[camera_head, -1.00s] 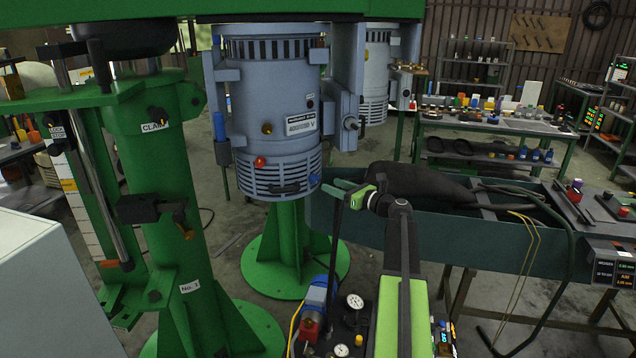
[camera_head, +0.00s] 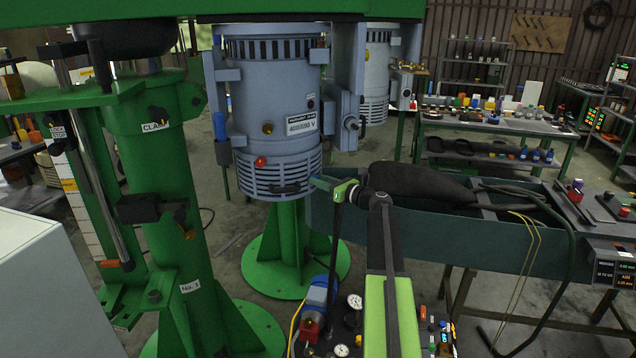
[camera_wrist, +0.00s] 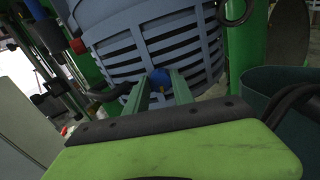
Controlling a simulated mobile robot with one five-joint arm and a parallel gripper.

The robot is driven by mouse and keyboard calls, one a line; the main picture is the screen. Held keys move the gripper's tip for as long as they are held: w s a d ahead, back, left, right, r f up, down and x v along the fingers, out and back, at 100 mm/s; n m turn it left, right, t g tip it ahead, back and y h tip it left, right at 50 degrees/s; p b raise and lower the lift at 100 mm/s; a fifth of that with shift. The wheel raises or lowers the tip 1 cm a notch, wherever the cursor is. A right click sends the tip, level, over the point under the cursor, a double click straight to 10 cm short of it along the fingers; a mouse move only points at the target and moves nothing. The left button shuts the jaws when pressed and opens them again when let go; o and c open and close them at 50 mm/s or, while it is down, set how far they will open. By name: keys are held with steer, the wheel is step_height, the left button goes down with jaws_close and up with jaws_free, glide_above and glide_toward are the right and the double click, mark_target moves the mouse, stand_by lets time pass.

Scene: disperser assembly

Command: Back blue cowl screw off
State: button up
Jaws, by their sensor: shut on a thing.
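The blue cowl screw (camera_wrist: 160,77) is on the lower edge of the grey-blue slotted motor cowl (camera_head: 280,172). In the wrist view its blue head shows between my two green fingertips. My gripper (camera_head: 317,182) reaches in from the right at the cowl's lower right side and is shut on the blue screw. The fingers hide most of the screw in the head view. The cowl also shows in the wrist view (camera_wrist: 140,35), its slots behind the fingers. I cannot tell how far the screw is threaded in.
A red screw (camera_head: 261,161) is on the cowl's front. A green column (camera_head: 160,220) stands at the left. A dark green trough (camera_head: 450,240) with a black bag (camera_head: 410,181) lies at the right. Gauges and a pump (camera_head: 318,300) are below my arm.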

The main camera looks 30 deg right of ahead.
jaws_close()
steer(key=shift+a, duration=0.1)
steer(key=shift+n, duration=0.3)
steer(key=n, duration=2.1)
steer(key=shift+f, duration=0.15)
